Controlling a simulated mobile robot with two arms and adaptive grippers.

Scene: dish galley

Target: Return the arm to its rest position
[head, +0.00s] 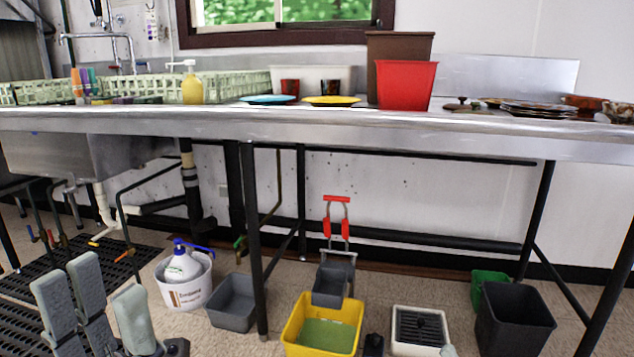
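My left gripper (108,309) is at the bottom left of the head view. Its grey fingers point up and stand apart, with nothing between them. It is low, in front of the dark floor mat and below the counter's height, to the left of the white bucket. A small pale tip at the bottom edge, right of the middle, may be part of my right gripper; too little shows to tell its state. The rest of both arms is out of view.
The steel counter (330,123) crosses the view, bearing a red bin (405,86), plates and racks. Under it stand a white bucket (184,290), a grey tub (232,305), a yellow mop bucket (294,335) and a black bin (514,322). Counter legs rise between them.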

